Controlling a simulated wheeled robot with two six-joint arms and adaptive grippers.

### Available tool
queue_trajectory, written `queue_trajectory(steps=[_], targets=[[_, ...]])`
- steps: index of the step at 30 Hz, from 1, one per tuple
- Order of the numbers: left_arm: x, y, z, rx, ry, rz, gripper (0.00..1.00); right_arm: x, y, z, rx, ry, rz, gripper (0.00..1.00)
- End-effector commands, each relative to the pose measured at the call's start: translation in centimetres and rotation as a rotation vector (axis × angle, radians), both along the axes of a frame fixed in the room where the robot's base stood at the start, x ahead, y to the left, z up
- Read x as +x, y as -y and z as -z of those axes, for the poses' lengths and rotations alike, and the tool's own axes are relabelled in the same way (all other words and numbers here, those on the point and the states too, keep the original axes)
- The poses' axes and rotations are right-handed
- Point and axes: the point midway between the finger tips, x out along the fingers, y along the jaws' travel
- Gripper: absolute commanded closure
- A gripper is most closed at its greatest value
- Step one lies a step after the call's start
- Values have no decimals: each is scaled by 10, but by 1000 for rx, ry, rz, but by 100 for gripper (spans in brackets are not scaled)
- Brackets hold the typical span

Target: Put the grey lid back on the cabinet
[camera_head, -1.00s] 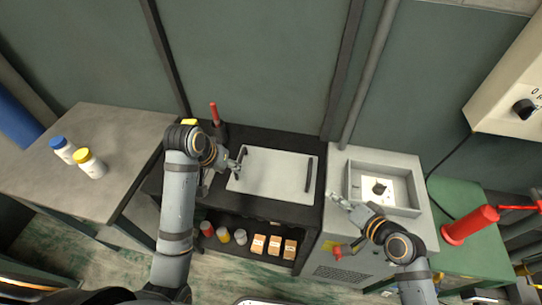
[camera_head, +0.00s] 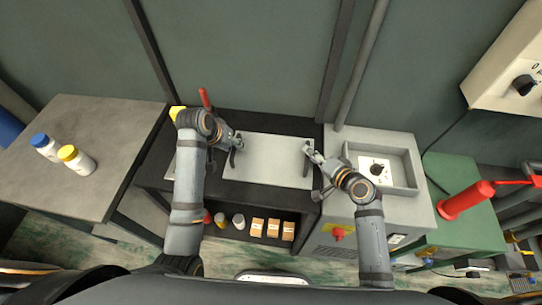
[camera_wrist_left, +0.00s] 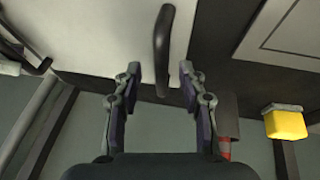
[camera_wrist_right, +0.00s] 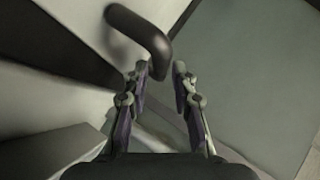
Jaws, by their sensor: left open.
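The grey lid (camera_head: 272,160) lies flat on the black table, with a black handle at each end. The grey cabinet (camera_head: 403,206) stands right of it, its top recess uncovered. My left gripper (camera_head: 234,150) is at the lid's left handle; in the left wrist view the open fingers (camera_wrist_left: 160,72) stand on either side of that handle (camera_wrist_left: 162,40), with gaps visible. My right gripper (camera_head: 309,150) is at the right handle; in the right wrist view its fingers (camera_wrist_right: 160,70) are apart, with the end of the handle (camera_wrist_right: 140,32) between or just beyond the tips. Contact there is unclear.
A dial (camera_head: 377,170) sits inside the cabinet recess. A red-handled tool (camera_head: 205,98) stands behind the left gripper. Boxes (camera_head: 273,228) and small containers are on the table's lower shelf. Two bottles (camera_head: 76,160) stand on the left bench. A red cylinder (camera_head: 466,200) is at right.

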Motion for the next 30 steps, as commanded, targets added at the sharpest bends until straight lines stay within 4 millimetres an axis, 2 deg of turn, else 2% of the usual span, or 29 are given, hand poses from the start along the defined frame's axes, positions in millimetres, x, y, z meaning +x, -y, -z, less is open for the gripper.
queue_trajectory(steps=[6,16,22,25,30], targets=[[8,4,19,0,0,-1,59,17,-11,8,1,0,1,74],[9,5,22,0,0,0,59,19,-12,10,0,1,1,74],[9,5,22,0,0,0,85,19,-12,9,0,1,1,100],[9,5,22,0,0,0,98,19,-12,10,0,1,1,100],[9,5,22,1,0,0,100,19,-12,10,-1,0,1,100]])
